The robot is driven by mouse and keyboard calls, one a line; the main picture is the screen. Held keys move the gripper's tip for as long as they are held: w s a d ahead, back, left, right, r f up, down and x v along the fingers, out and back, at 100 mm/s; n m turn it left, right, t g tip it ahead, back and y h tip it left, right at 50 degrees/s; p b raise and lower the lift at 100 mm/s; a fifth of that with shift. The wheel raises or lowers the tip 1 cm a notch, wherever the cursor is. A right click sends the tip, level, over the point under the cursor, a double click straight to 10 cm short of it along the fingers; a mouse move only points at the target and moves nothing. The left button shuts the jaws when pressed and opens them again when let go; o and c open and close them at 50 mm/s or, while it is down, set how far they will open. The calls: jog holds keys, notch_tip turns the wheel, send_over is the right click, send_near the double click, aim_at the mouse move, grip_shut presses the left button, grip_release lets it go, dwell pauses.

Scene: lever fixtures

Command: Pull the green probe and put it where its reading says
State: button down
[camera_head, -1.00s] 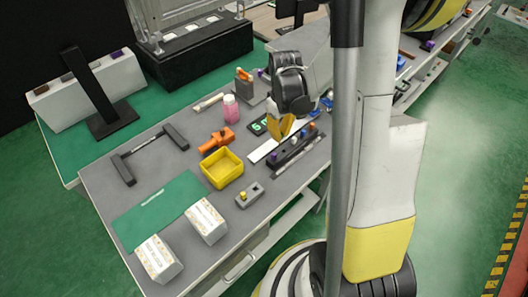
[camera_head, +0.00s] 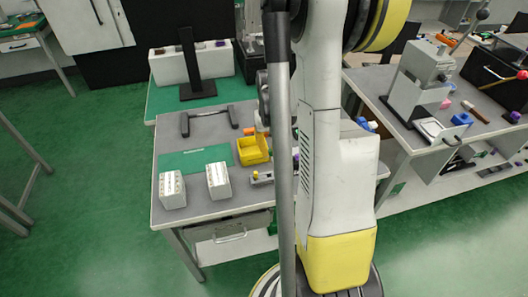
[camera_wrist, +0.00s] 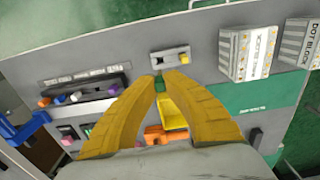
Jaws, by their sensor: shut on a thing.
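In the wrist view my gripper (camera_wrist: 158,80) has its two yellow fingers closed together at the tips. A small piece of the green probe (camera_wrist: 158,86) shows between the fingertips; the rest of it is hidden by the fingers. The dark probe rack (camera_wrist: 85,97), with orange, purple and white probes, lies to the left of the fingers, apart from them. A label strip (camera_wrist: 78,76) runs beside the rack. A small grey block with a yellow knob (camera_wrist: 170,58) sits just beyond the fingertips. In the head view my arm hides the fingers and most of the rack.
A yellow bin (camera_head: 252,150) stands mid-table, near an orange tool (camera_wrist: 165,135). A green mat (camera_head: 195,160) and two white patterned blocks (camera_head: 172,190) (camera_head: 218,181) lie at the left. A black stand (camera_head: 210,116) is behind them. Another bench (camera_head: 405,130) stands at the right.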

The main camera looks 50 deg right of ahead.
jog(key=shift+f+b, duration=0.3)
jog(key=shift+f, duration=0.15)
jog(key=shift+f+b, duration=3.5)
jog(key=shift+f, duration=0.85)
jog(key=c, duration=1.5)
grip_release()
jog(key=shift+c, duration=0.2)
jog(key=shift+r, duration=0.15)
